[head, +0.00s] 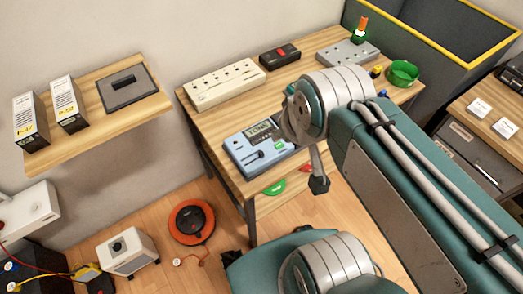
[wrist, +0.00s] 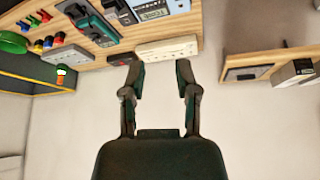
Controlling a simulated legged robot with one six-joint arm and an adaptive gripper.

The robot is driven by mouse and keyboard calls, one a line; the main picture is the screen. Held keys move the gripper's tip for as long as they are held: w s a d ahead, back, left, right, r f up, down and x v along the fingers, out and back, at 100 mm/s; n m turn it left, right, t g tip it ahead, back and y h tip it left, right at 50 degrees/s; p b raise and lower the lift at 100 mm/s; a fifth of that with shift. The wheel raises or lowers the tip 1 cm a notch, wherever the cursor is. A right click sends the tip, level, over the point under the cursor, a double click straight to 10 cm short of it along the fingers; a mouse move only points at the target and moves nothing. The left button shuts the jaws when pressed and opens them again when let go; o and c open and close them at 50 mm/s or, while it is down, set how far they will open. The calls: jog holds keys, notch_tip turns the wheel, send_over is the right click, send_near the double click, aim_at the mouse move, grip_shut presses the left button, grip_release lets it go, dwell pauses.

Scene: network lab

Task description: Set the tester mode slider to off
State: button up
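The blue tester (head: 243,158) lies on the wooden workbench, near its front edge, with a lit display and a row of small buttons. A dark slider handle (head: 257,156) shows on its face below the display; its mode labels are too small to read. My arm covers the area just right of the tester. In the wrist view only part of the tester (wrist: 155,10) shows at the top edge, and the slider is not clear there. My gripper (wrist: 160,65) is open and empty, its two fingers apart. It is mostly hidden in the head view.
A white socket strip (head: 225,83), a dark box with a red switch (head: 280,55) and a grey panel (head: 348,52) line the bench's back. A shelf (head: 95,125) juts from the wall at left.

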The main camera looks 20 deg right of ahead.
jog(key=shift+o, duration=1.1)
jog(key=n+g, duration=0.3)
jog(key=g, duration=0.3)
send_over(261, 153)
notch_tip(261, 153, down, 17)
notch_tip(261, 153, down, 12)
jog(key=shift+w+r, duration=0.1)
jog(key=shift+r, duration=0.15)
grip_shut()
